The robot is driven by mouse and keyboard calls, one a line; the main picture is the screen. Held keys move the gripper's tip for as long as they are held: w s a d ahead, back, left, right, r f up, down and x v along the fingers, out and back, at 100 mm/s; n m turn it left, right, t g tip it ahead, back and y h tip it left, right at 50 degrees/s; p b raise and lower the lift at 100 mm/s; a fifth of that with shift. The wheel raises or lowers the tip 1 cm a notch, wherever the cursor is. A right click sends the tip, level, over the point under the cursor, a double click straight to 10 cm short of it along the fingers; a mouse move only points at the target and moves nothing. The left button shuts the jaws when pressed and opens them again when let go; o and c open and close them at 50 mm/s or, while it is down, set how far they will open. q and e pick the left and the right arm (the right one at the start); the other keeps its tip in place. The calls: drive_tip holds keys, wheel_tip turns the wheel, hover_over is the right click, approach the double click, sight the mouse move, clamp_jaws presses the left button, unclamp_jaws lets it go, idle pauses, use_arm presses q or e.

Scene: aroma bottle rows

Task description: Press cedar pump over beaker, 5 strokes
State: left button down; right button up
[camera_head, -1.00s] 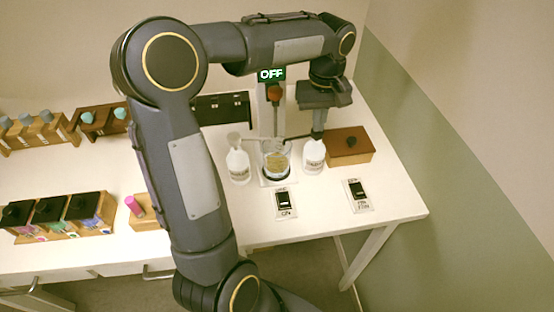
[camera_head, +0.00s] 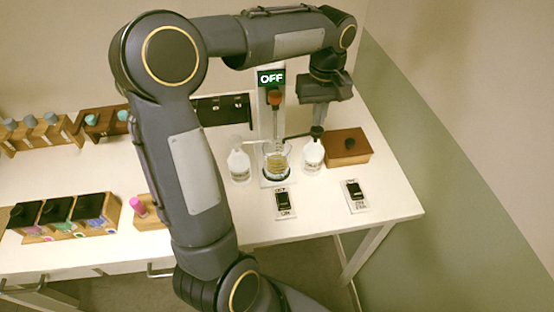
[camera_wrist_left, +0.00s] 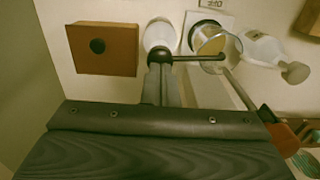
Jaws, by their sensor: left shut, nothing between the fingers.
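A white pump bottle (camera_head: 313,155) stands just right of the glass beaker (camera_head: 275,162); its label is too small to read. Its dark pump head (camera_wrist_left: 160,56) has a spout reaching over the beaker in the left wrist view. My left gripper (camera_head: 319,124) is shut and empty, pointing down right above this pump head. In the left wrist view its fingertips (camera_wrist_left: 161,70) meet the head in the picture; contact or a small gap cannot be told. The beaker shows something yellowish inside. A second white bottle (camera_head: 239,162) stands left of the beaker. My right gripper is out of view.
A stand with an OFF display (camera_head: 271,78) and red-orange part (camera_head: 274,97) rises behind the beaker. A wooden box (camera_head: 348,147) with a dark knob is close right. Two switch plates (camera_head: 285,203) (camera_head: 356,195) lie in front.

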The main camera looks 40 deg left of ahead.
sight(317, 129)
use_arm(q)
drive_tip(key=shift+f, duration=0.2)
drive_tip(key=shift+f+b, duration=1.05)
drive_tip(key=shift+f, duration=0.3)
drive_tip(key=shift+r, duration=0.2)
drive_tip(key=shift+r+p, duration=1.35)
drive_tip(key=shift+r, duration=0.15)
wheel_tip(317, 129, up, 6)
drive_tip(key=p, duration=0.5)
